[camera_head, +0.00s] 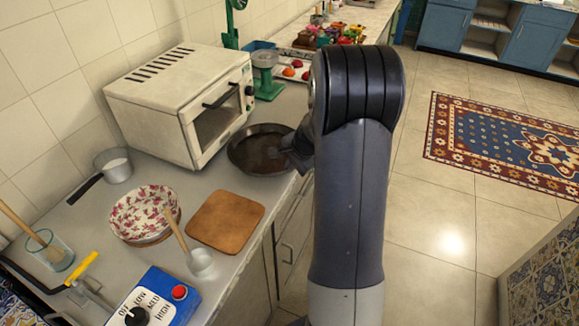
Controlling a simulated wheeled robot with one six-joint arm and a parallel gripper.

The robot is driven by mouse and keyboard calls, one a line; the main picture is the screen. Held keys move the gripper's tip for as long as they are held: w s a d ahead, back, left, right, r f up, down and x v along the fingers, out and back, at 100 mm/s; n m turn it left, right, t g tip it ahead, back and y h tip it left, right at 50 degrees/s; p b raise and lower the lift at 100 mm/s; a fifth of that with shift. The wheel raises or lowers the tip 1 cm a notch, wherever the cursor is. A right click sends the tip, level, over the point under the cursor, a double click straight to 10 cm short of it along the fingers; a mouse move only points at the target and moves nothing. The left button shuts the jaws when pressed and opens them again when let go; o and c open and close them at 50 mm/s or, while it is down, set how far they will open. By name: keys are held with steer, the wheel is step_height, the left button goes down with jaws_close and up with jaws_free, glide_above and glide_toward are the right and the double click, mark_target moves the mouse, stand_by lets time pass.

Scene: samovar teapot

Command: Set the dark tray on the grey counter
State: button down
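The dark tray (252,152) is a round, shallow, nearly black pan with a raised rim. It is in front of the white oven's right side, over the grey counter (108,196) near its right edge. It looks roughly level; I cannot tell whether it rests on the counter or is just above it. My gripper (287,156) is at the tray's right rim, at the end of my arm. The fingertips are small and dark against the tray, so their grip on the rim is unclear. My arm hides the area just to the right.
A white oven (165,115) stands left of the tray. A brown board (226,221), a floral bowl (140,212), a metal cup (202,263) and a blue control box (155,300) are nearer. A green scale (266,75) stands behind. Open floor lies right.

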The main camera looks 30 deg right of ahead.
steer(key=shift+w+a+f, duration=0.1)
steer(key=shift+w+f, duration=0.05)
steer(key=shift+f, duration=0.25)
steer(key=c, duration=1.7)
jaws_free()
steer(key=shift+f, duration=0.1)
steer(key=shift+r, duration=0.6)
steer(key=v, duration=1.1)
steer(key=shift+s, duration=0.3)
